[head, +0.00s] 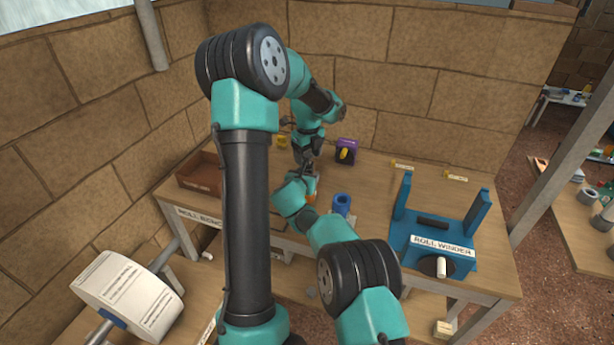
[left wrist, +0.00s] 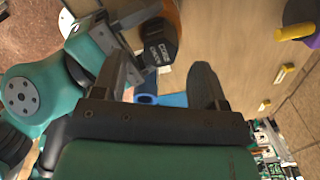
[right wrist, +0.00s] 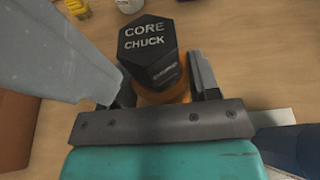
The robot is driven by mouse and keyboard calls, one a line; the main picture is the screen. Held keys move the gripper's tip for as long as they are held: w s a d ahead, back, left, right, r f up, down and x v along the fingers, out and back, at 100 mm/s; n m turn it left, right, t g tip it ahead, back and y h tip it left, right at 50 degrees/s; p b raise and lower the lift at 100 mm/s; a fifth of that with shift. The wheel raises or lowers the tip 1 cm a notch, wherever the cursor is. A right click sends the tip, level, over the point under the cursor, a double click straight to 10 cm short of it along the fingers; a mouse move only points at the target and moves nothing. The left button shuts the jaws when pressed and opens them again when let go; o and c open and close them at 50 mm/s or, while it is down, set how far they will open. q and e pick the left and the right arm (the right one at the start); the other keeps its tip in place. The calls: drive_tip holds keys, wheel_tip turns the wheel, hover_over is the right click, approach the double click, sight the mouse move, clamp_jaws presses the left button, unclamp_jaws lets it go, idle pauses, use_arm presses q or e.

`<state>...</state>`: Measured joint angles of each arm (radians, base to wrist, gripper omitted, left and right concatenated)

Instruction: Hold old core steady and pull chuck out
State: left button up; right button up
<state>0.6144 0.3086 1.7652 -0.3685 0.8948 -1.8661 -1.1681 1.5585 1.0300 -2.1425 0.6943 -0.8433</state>
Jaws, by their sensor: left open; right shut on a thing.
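The black hexagonal chuck (right wrist: 150,45), lettered CORE CHUCK, sits on an orange core (right wrist: 168,95) in the right wrist view. My right gripper (head: 311,190) is shut around the orange part, with a finger on either side. The chuck (left wrist: 159,48) and orange core (left wrist: 165,14) also show in the left wrist view, beyond my left gripper's fingers. My left gripper (left wrist: 166,80) is open and empty, close to the chuck. In the head view both grippers meet near the middle of the bench, and the orange core (head: 312,197) is mostly hidden.
A blue cylinder (head: 342,204) stands right of the grippers. The blue roll winder (head: 437,235) is farther right. A purple block with a yellow peg (head: 347,148) is at the back. An open brown tray (head: 199,174) is at left, and a large white roll (head: 125,292) is in front.

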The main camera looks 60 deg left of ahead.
sight(308, 172)
use_arm(q)
drive_tip(key=shift+f, duration=1.9)
drive_tip(key=shift+s, duration=0.1)
drive_tip(key=c, duration=0.9)
drive_tip(key=shift+c, duration=0.9)
drive_tip(key=shift+d, duration=0.1)
drive_tip(key=o, duration=0.5)
drive_tip(key=shift+r, duration=0.15)
drive_tip(key=c, duration=0.6)
